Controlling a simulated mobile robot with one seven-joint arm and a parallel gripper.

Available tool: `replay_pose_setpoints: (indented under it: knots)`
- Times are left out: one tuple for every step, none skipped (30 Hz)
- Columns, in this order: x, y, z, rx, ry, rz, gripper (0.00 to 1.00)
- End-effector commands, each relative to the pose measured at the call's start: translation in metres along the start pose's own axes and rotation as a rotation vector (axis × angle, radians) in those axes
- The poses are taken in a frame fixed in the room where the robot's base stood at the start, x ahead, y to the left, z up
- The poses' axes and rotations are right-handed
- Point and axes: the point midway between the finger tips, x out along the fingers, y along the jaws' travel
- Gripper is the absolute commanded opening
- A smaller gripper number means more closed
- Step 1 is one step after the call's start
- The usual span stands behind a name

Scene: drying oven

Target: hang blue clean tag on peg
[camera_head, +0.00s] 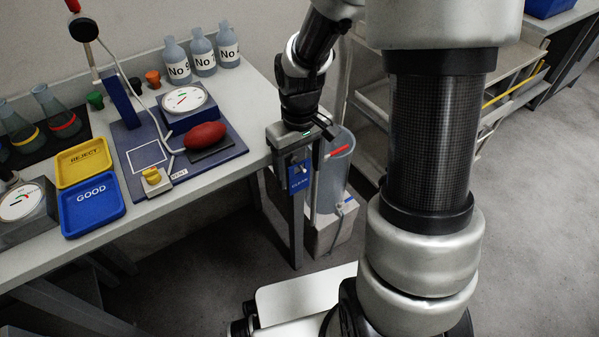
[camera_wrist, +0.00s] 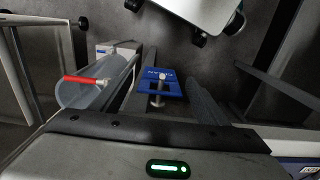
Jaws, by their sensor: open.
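The blue CLEAN tag (camera_head: 299,181) hangs upright at the grey post beside the bench end. A pale peg with a round knob (camera_head: 302,166) sticks out at the tag's upper part. My gripper (camera_head: 321,132) is open just above the tag and holds nothing visible.
A clear tank (camera_head: 338,172) with a red handle (camera_head: 340,151) stands close right of the tag. The bench (camera_head: 225,185) lies left, with the yellow REJECT tray (camera_head: 83,168), blue GOOD tray (camera_head: 91,212) and a red oval object (camera_head: 206,135). Floor is open at right.

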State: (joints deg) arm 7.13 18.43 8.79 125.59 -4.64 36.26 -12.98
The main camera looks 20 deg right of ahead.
Motion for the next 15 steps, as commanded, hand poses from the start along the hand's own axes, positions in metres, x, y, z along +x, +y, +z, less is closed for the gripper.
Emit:
replay_pose_setpoints:
  knots:
    - [-0.018, 0.001, -0.001, 0.001, 0.004, 0.002, 0.68]
    - [-0.026, 0.001, -0.001, 0.001, 0.005, 0.002, 0.68]
    - [-0.036, 0.001, -0.001, 0.001, 0.005, 0.002, 0.68]
    - [-0.044, 0.001, -0.001, 0.001, 0.005, 0.003, 0.68]
    - [-0.051, 0.001, -0.002, 0.001, 0.006, 0.003, 0.68]
    - [-0.061, 0.001, -0.001, 0.001, 0.005, 0.002, 0.68]
    - [-0.069, 0.001, -0.001, 0.001, 0.005, 0.002, 0.68]
    - [-0.076, 0.001, -0.001, 0.001, 0.005, 0.002, 0.68]
    - [-0.085, 0.001, -0.001, 0.001, 0.005, 0.002, 0.68]
    - [-0.092, 0.001, -0.001, 0.000, 0.005, 0.002, 0.68]
    - [-0.099, 0.001, -0.001, 0.000, 0.005, 0.002, 0.68]
    - [-0.107, 0.001, -0.001, 0.000, 0.003, 0.002, 0.68]
    - [-0.112, 0.001, -0.001, 0.000, 0.004, 0.002, 0.68]
    - [-0.117, 0.000, -0.001, 0.000, 0.003, 0.002, 0.68]
    - [-0.123, 0.000, -0.001, 0.000, 0.003, 0.002, 0.68]
